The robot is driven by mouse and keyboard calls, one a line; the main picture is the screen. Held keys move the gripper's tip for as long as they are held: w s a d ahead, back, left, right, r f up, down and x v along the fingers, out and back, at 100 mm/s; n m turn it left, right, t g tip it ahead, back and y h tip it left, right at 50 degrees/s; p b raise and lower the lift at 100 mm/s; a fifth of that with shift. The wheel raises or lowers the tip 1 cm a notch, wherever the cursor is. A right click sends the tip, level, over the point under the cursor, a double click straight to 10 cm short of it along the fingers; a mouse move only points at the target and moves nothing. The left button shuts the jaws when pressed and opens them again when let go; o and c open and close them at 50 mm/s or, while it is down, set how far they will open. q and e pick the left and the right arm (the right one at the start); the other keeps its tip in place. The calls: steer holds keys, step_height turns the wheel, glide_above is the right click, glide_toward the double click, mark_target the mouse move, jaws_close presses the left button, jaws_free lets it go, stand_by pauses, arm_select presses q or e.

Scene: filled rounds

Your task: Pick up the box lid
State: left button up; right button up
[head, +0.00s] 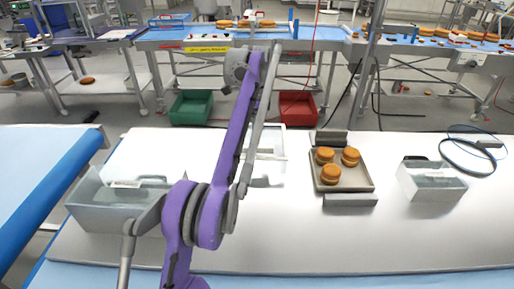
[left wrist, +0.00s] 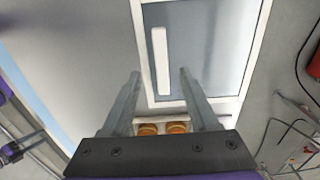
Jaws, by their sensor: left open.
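The box lid, a clear pane with a white rim, lies on the white table in the head view (head: 266,157), partly hidden behind my purple left arm. In the left wrist view its rim and grey-blue pane (left wrist: 205,50) fill the upper middle, with a white bar-shaped handle (left wrist: 160,60) on it. My left gripper (left wrist: 157,76) is open, its two fingers apart and pointing toward the lid. The handle's near end shows between the fingertips; the gap to it is hard to judge. In the head view the left fingers are not distinguishable. My right gripper is not in view.
A tray (head: 362,184) with three orange rounds stands right of the lid, with grey blocks at its front and back. Clear boxes stand at the left (head: 92,212) and right (head: 432,188). A black cable (head: 465,165) lies at the far right. The table's front is clear.

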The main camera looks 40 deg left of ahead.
mark_target(257, 147)
arm_select(q)
steer(key=f, duration=0.2)
steer(key=f+b, duration=0.1)
steer(key=f, duration=0.1)
steer(key=shift+w+d+f, duration=0.15)
steer(key=shift+w+f, duration=0.05)
steer(key=shift+f, duration=0.05)
steer(key=shift+s+f, duration=0.1)
steer(key=shift+f, duration=0.3)
steer(key=shift+c, duration=1)
jaws_close()
